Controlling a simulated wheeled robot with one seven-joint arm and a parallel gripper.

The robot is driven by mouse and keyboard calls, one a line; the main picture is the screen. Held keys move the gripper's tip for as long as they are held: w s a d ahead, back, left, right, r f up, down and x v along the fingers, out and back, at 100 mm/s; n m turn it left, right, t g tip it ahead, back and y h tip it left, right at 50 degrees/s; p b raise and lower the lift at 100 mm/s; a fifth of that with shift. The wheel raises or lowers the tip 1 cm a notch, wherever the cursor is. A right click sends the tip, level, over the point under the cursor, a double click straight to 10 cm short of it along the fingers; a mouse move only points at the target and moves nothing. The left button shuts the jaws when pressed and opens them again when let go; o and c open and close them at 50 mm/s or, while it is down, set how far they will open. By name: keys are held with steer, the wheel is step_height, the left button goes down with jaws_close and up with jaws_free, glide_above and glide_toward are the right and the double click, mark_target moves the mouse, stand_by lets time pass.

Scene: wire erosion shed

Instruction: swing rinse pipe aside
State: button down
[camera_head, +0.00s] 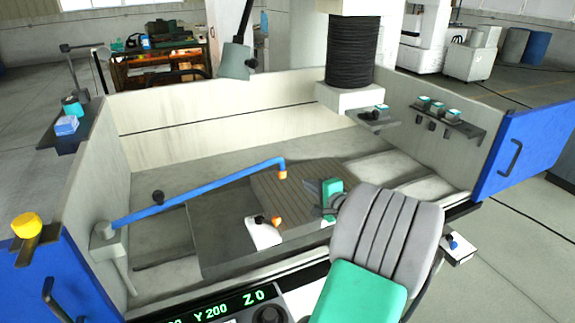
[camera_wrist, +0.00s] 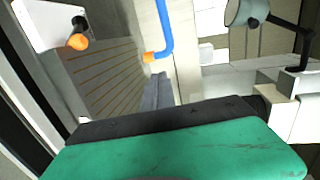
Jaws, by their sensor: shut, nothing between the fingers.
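The blue rinse pipe (camera_head: 200,193) runs from a bracket on the tank's left wall out over the slotted plate and ends in a bent orange nozzle (camera_head: 282,174).
A white block with an orange tip (camera_head: 264,233) stands at the tank's front, left of my gripper. The slotted plate (camera_head: 285,190) lies below the pipe end. A dark bellows column (camera_head: 352,52) and a lamp (camera_head: 237,60) stand at the back. Blue doors (camera_head: 530,145) flank the tank.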

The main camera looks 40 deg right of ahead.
steer(key=shift+w+a, duration=0.1)
steer(key=shift+w, duration=0.05)
steer(key=p, duration=0.4)
glide_toward(282, 165)
steer(key=x, duration=0.6)
steer(key=shift+w, duration=0.2)
steer(key=shift+w, duration=0.1)
